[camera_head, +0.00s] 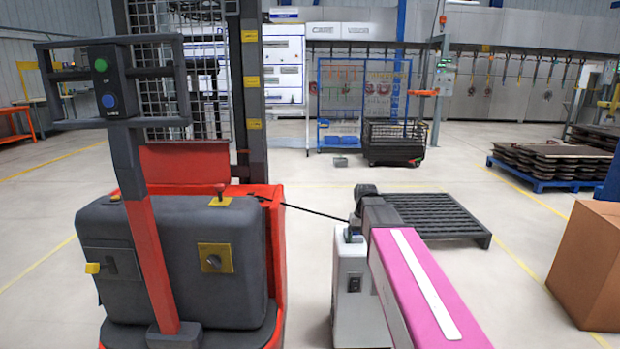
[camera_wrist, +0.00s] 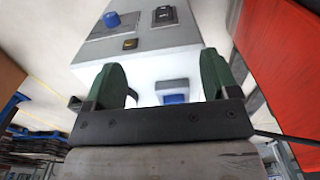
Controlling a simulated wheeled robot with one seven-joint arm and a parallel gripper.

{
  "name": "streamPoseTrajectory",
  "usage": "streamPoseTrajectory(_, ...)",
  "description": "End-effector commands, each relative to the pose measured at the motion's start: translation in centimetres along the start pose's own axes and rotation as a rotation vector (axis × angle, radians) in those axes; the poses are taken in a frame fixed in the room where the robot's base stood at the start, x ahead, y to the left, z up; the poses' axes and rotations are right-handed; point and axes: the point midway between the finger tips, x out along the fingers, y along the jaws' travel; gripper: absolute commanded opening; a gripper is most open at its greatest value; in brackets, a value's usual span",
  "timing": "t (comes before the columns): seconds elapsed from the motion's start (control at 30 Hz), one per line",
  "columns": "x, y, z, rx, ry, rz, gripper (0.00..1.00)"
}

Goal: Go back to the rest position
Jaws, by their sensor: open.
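My gripper (camera_wrist: 163,65) shows in the wrist view with its two dark green fingers spread apart. The jaws are open and hold nothing. Beyond them is a white-grey box (camera_wrist: 140,45) with a blue round knob (camera_wrist: 111,19) and a black switch (camera_wrist: 165,14). A small blue part (camera_wrist: 174,98) shows between the fingers; whether anything touches it I cannot tell. In the head view a light grey box with a black switch (camera_head: 354,284) stands beside a pink beam (camera_head: 425,290). I cannot make out the gripper's fingers in the head view.
A red and grey lift truck (camera_head: 180,250) stands close on the left; a thin dark cable or rod runs from it to the right. A dark pallet (camera_head: 440,215) lies behind the pink beam. A cardboard box (camera_head: 590,265) is at the right. Open floor (camera_head: 330,175) lies beyond.

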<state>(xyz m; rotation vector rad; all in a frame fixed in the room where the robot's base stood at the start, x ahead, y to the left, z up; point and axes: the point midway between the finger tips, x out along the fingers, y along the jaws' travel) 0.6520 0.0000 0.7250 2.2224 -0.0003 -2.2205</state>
Motion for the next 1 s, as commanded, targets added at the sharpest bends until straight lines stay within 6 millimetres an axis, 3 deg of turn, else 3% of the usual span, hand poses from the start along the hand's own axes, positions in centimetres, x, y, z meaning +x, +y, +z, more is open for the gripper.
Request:
streamPoseTrajectory(0.27, 5.5, 0.0, 5.4, 0.000, -0.002, 0.000, 0.81)
streamPoseTrajectory(0.4, 9.2, 0.0, 9.7, 0.000, -0.002, 0.000, 0.81)
streamPoseTrajectory(0.6, 13.2, 0.0, 14.9, 0.000, 0.001, 0.000, 0.81)
streamPoseTrajectory(0.8, 14.9, 0.0, 17.4, 0.000, 0.004, 0.000, 0.81)
streamPoseTrajectory(1.0, 15.2, 0.0, 17.6, 0.000, 0.006, 0.000, 0.81)
